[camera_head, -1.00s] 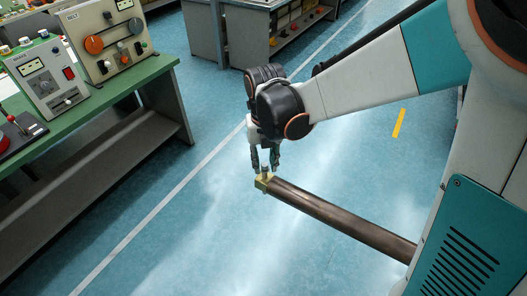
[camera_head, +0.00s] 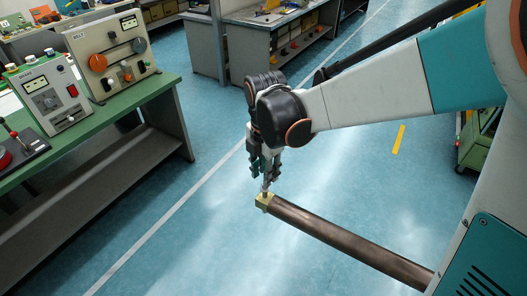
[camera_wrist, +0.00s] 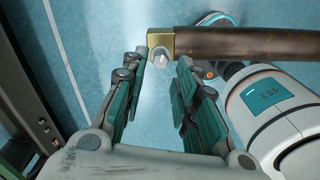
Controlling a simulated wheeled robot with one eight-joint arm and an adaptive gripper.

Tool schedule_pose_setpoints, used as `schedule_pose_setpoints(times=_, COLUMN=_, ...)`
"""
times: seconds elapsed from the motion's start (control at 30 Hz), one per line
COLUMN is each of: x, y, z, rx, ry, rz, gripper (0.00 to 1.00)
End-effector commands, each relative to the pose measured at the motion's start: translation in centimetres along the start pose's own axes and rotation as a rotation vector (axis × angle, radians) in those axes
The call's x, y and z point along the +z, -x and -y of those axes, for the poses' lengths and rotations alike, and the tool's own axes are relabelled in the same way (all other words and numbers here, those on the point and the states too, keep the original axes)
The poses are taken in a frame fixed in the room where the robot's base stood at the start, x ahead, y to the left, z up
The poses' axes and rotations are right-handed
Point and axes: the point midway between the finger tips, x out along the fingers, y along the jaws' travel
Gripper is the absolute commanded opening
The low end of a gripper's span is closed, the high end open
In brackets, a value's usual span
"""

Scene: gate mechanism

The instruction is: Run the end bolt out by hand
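A long brown metal bar (camera_head: 345,241) reaches from the lower right towards the middle of the head view. A brass block (camera_head: 263,203) caps its free end. The end bolt (camera_head: 266,188), pale and metallic, stands up from this block. My gripper (camera_head: 263,174) points down just above the bolt. In the wrist view the green-padded fingers of my gripper (camera_wrist: 163,61) are apart, and the bolt's hex head (camera_wrist: 159,57) shows in the gap, touching neither finger. The bolt's lower part is hidden in the block.
A green-topped bench (camera_head: 120,108) with control boxes (camera_head: 110,57) stands at the left. Grey cabinets (camera_head: 250,52) stand at the back. A green cart (camera_head: 478,143) is at the right edge. The blue floor around the block is clear.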

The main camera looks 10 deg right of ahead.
Motion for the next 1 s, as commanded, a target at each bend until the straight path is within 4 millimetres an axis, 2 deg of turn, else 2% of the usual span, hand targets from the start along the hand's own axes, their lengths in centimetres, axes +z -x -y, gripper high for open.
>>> schedule_pose_setpoints(times=0.1, x=0.0, y=0.0, z=0.0, rx=0.0, ry=-0.082, rz=0.0, gripper=0.27)
schedule_pose_setpoints(times=0.27, x=0.0, y=-0.5, z=0.0, rx=0.0, ry=-0.087, rz=0.0, gripper=0.27)
schedule_pose_setpoints(times=0.6, x=0.0, y=-3.4, z=0.0, rx=0.0, ry=-0.084, rz=0.0, gripper=0.27)
schedule_pose_setpoints(times=0.87, x=0.0, y=-3.5, z=0.0, rx=0.0, ry=-0.084, rz=0.0, gripper=0.27)
schedule_pose_setpoints(times=0.9, x=0.0, y=-3.5, z=0.0, rx=0.0, ry=-0.084, rz=0.0, gripper=0.23)
schedule_pose_setpoints(times=1.0, x=0.0, y=-3.5, z=0.0, rx=0.0, ry=-0.084, rz=0.0, gripper=0.0)
